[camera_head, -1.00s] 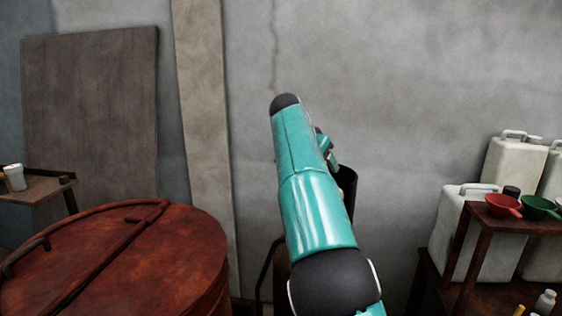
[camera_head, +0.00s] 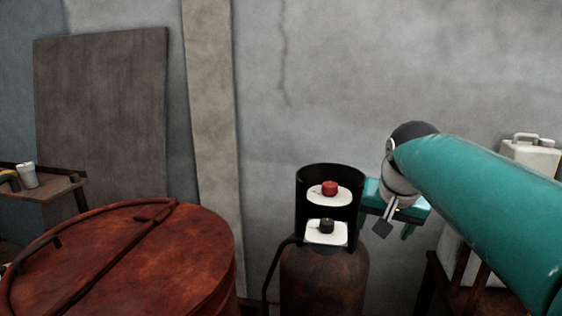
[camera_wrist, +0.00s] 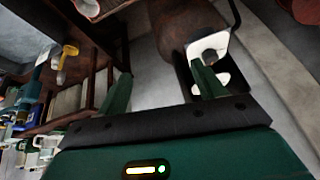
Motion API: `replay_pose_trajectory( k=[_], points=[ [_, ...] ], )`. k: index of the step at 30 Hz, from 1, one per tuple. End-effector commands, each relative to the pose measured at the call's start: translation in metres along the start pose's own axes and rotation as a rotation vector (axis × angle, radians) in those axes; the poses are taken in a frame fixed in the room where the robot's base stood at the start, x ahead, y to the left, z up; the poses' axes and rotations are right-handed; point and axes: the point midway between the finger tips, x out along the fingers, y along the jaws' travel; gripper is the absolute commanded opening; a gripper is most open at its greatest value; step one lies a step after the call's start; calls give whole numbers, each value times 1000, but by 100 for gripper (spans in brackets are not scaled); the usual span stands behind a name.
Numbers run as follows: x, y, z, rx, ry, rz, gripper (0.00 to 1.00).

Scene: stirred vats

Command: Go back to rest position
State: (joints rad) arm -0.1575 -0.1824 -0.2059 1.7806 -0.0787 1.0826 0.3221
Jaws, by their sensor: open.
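My teal arm reaches in from the right in the head view and bends at a dark joint. My gripper (camera_wrist: 163,88) is open in the wrist view, with two green fingers apart and nothing between them. In the head view it is partly covered by my arm, just right of a black-hooded button station. The station has a red button (camera_head: 329,188) on an upper white plate and a black button (camera_head: 326,226) on a lower one. The white plates (camera_wrist: 209,45) also show in the wrist view, partly behind the right finger.
A rusty lidded vat (camera_head: 130,262) fills the lower left. A small table with a white cup (camera_head: 28,175) stands beyond it. White jerrycans (camera_head: 530,157) and a dark wooden stand (camera_head: 433,285) are at the right, partly behind my arm. A brown rusty cylinder (camera_head: 325,275) stands below the buttons.

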Motion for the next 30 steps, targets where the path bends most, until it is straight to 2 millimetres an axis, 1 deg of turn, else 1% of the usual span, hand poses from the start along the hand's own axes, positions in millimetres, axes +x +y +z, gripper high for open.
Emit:
replay_pose_trajectory(
  k=[1,8,9,11,12,15,18,21,23,30],
  points=[
    [-3,4,18,-21,0,-13,68],
    [-2,14,99,-139,2,-56,68],
    [-1,16,113,-161,6,-60,68],
    [2,19,135,-194,9,-65,68],
    [5,21,150,-214,11,-67,68],
    [13,26,184,-265,18,-69,68],
    [22,31,212,-305,23,-66,68],
    [28,34,228,-331,26,-63,68],
    [30,35,233,-338,28,-62,68],
    [31,36,235,-342,26,-61,68]
  ],
)
